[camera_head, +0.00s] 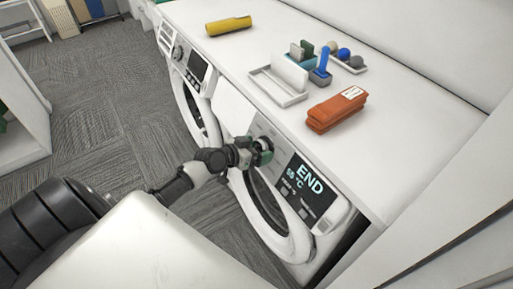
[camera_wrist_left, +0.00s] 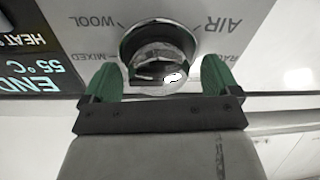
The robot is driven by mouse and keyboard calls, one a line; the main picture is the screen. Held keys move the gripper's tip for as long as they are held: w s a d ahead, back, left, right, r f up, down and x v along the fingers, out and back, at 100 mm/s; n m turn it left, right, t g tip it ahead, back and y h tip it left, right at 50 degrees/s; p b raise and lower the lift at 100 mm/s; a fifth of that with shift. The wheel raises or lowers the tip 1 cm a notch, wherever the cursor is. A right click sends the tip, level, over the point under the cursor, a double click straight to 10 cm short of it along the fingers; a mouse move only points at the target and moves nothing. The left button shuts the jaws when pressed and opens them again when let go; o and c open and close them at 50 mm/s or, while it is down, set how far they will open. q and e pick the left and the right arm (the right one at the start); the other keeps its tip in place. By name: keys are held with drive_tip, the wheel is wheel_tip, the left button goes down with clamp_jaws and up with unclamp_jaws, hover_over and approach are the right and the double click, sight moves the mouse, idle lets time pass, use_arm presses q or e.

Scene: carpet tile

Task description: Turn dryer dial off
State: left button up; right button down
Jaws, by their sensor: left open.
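The dryer (camera_head: 275,195) is the nearer of two white front-loading machines under the counter. Its dark display (camera_head: 303,183) reads END and 55 °C. In the left wrist view the round silver dial (camera_wrist_left: 158,55) sits on the panel, with the words WOOL, MIXED and AIR printed around it. My left gripper (camera_head: 262,152) is at the dial in the head view and mostly hides it. In the left wrist view its green fingertips (camera_wrist_left: 158,80) are open, one on each side of the dial's lower part. I cannot tell whether they touch it. My right gripper is not in view.
A second machine (camera_head: 193,85) stands farther left. On the white counter (camera_head: 400,140) are a folded orange cloth (camera_head: 337,110), a white tray (camera_head: 278,88), a blue brush (camera_head: 321,66), several small balls and a yellow roll (camera_head: 229,25). The carpet (camera_head: 110,110) to the left is clear.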

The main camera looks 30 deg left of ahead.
use_arm(q)
drive_tip(key=shift+d, duration=0.1)
drive_tip(key=c, duration=0.9)
drive_tip(key=n+p, duration=0.2)
drive_tip(key=n, duration=0.1)
drive_tip(key=shift+r, duration=0.15)
drive_tip(key=n+p, duration=0.3)
drive_tip(key=n, duration=0.2)
drive_tip(key=shift+w+n+y, duration=0.1)
drive_tip(key=shift+n+y, duration=0.3)
drive_tip(key=n+p, duration=0.3)
drive_tip(key=n, duration=0.2)
drive_tip(key=shift+g, duration=0.4)
drive_tip(key=shift+n+g+p, duration=0.3)
drive_tip(key=shift+n+p, duration=0.9)
drive_tip(key=shift+n, duration=0.8)
